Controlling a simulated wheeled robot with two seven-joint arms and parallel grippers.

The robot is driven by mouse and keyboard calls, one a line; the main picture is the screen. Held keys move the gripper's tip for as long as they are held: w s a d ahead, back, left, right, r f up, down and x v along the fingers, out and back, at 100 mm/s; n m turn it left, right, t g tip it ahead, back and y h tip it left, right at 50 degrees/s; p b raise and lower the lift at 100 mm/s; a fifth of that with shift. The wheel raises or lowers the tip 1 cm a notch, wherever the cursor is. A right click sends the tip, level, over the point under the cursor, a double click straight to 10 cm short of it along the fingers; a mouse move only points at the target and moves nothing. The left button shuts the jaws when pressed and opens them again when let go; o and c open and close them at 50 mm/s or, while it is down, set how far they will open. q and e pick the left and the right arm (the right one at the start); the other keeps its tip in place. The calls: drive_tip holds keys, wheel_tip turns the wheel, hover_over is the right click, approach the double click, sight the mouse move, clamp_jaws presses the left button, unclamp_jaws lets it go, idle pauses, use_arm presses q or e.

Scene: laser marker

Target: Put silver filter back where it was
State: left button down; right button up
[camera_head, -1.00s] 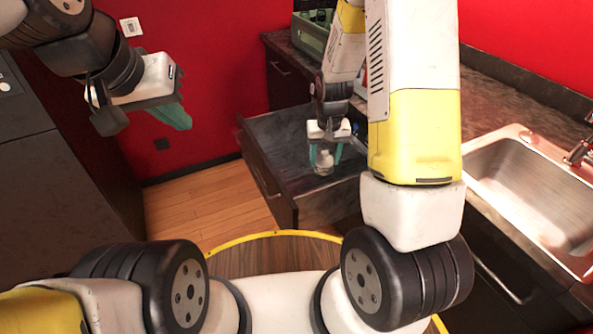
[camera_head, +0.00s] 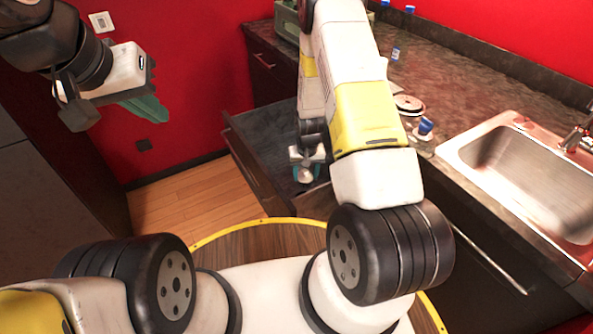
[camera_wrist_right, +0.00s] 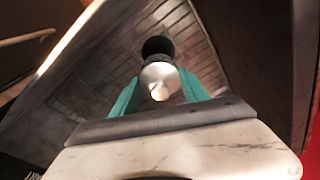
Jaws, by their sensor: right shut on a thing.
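A silver filter (camera_wrist_right: 160,80) is between the teal fingers of my right gripper (camera_wrist_right: 158,92), which is shut on it; a dark round part (camera_wrist_right: 157,46) shows just beyond it in the right wrist view. In the head view my right gripper (camera_head: 307,170) holds the filter (camera_head: 304,176) over the open drawer (camera_head: 262,178), near its front right corner. How far the filter is above the drawer floor I cannot tell. My left gripper (camera_head: 146,108) hangs at the upper left, away from the drawer; the gap between its fingers is not clear.
The counter (camera_head: 440,88) right of the drawer carries glass jars (camera_head: 421,142), small blue-capped bottles (camera_head: 395,53) and a green crate (camera_head: 287,22) at the back. A metal sink (camera_head: 520,170) is at the right. Floor left of the drawer is clear. My right arm hides part of the counter.

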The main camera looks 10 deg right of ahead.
wheel_tip(320, 180, down, 9)
drive_tip(key=shift+f, duration=0.1)
idle(0.3)
drive_tip(key=o, duration=1.4)
drive_tip(key=shift+f, duration=0.1)
